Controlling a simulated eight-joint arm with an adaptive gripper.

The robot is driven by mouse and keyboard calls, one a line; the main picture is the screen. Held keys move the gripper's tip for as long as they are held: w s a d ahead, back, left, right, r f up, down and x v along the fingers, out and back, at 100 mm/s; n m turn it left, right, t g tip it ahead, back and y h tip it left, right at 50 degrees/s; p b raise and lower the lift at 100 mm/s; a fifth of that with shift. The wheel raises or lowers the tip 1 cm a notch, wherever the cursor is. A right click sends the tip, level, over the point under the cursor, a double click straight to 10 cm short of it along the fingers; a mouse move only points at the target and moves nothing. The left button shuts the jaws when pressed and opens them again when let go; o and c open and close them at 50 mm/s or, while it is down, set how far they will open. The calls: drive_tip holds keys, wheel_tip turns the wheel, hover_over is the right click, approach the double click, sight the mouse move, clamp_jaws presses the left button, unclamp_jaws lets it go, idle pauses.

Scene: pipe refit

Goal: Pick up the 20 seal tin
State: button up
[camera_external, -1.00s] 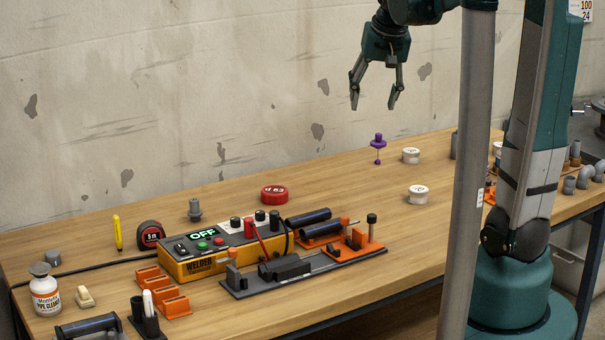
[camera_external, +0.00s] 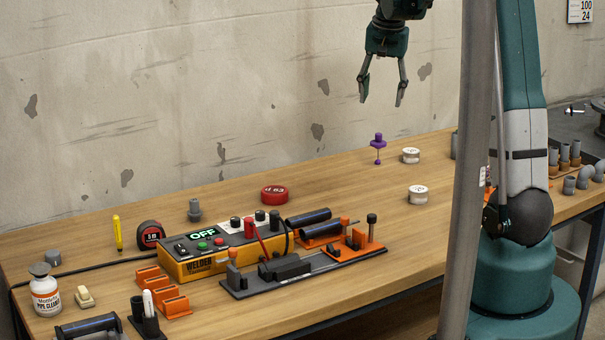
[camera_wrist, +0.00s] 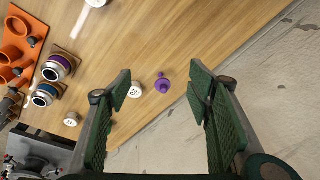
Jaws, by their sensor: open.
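Two small white round tins stand on the right part of the bench: a far tin (camera_external: 411,155) and a near tin (camera_external: 418,195). Both have dark marks on their lids, too small to read, so I cannot tell which is the 20 seal tin. The wrist view shows a white tin (camera_wrist: 135,92) beside a purple part, another white tin (camera_wrist: 71,119) at lower left, and a white shape (camera_wrist: 97,2) cut by the top edge. My gripper (camera_external: 382,102) is open and empty, high above the bench, up and left of the tins.
A purple upright part (camera_external: 378,147) stands just left of the far tin. A red tin (camera_external: 274,195) sits behind the yellow welder box (camera_external: 190,268). A grey post (camera_external: 468,190) crosses the external view. The bench around the white tins is mostly clear.

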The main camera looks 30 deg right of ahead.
drive_tip(key=w+d+f+m+g+p, duration=0.1)
drive_tip(key=w+d+f, duration=0.2)
drive_tip(key=d, duration=0.2)
drive_tip(key=w+d+f+m+p, duration=0.1)
drive_tip(key=w+d+f, duration=0.2)
drive_tip(key=d, duration=0.1)
drive_tip(key=m+g+p, duration=0.1)
drive_tip(key=m+p, duration=0.1)
drive_tip(key=m, duration=0.1)
hover_over(411, 150)
drive_tip(key=shift+y, duration=0.4)
drive_tip(key=f, duration=0.5)
drive_tip(key=a+f, duration=0.1)
drive_tip(key=f, duration=0.2)
drive_tip(key=shift+s+f, duration=0.1)
drive_tip(key=shift+f, duration=0.25)
drive_tip(key=shift+d+f, duration=0.35)
drive_tip(key=shift+f, duration=1.25)
drive_tip(key=shift+f+b, duration=0.55)
drive_tip(key=shift+f, duration=2.1)
